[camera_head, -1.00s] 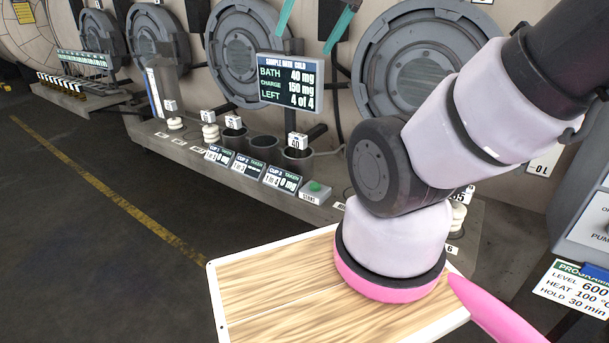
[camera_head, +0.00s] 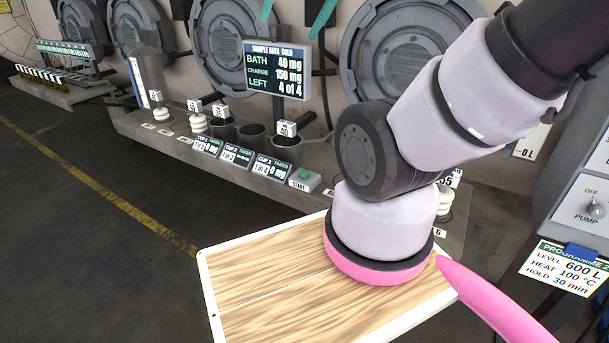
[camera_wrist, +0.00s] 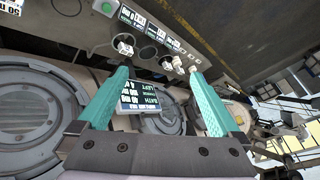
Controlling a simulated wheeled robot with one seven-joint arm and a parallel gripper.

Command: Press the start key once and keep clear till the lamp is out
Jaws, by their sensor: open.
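The start key is a green round button (camera_head: 305,174) on a small grey box marked START, at the right end of a row of cup cards on the machine ledge. In the wrist view the green button (camera_wrist: 107,7) is at the top edge, beyond the left fingertip. My gripper (camera_head: 288,28) shows at the top of the head view as two teal fingers, spread apart and empty, apart from the key. In the wrist view my gripper (camera_wrist: 158,72) is open with the display behind it. I cannot make out a separate lit lamp.
A display (camera_head: 277,70) reads bath 40 mg, charge 150 mg, left 4 of 4. Weights and dark cups (camera_head: 286,150) stand behind the cards. A pump switch panel (camera_head: 590,208) is at the right. Open floor (camera_head: 80,240) lies at the left.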

